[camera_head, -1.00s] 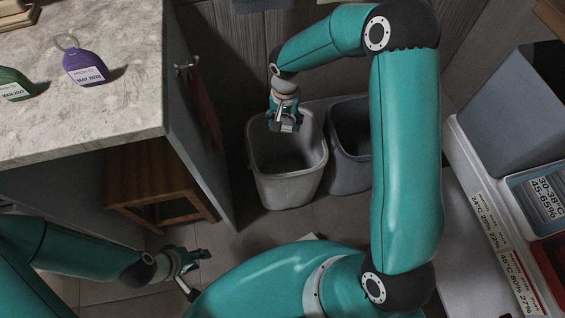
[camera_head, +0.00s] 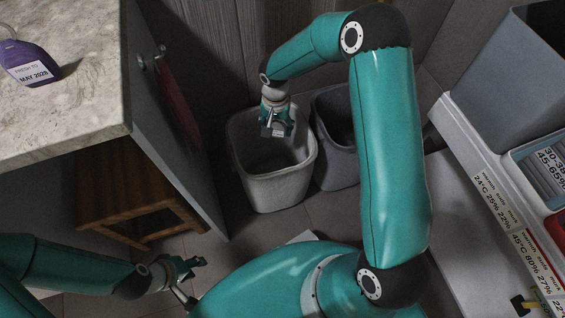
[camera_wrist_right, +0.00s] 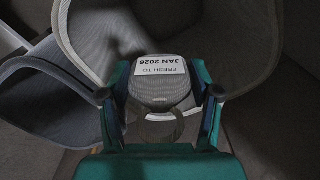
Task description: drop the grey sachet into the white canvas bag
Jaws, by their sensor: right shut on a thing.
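A pale, textured, open-topped container (camera_head: 279,191), the only match I see for the white canvas bag, stands on the floor. In the right wrist view its pale rim (camera_wrist_right: 64,28) curves around the jaws. My right gripper (camera_head: 277,130) points down over its opening. In the right wrist view the gripper (camera_wrist_right: 163,100) is shut on the grey sachet (camera_wrist_right: 160,92), which has a white label reading "FRESH TO JAN 2026". In the head view the sachet is hard to make out between the fingers. My left gripper (camera_head: 194,281) is low at the lower left, fingers apart and empty.
A darker grey bin (camera_head: 338,165) stands close on the container's right. A cabinet with a stone top (camera_head: 75,95) carries a purple tag (camera_head: 30,64). A wooden stool (camera_head: 130,190) is below it. A white counter with a grey tub (camera_head: 510,85) is at the right.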

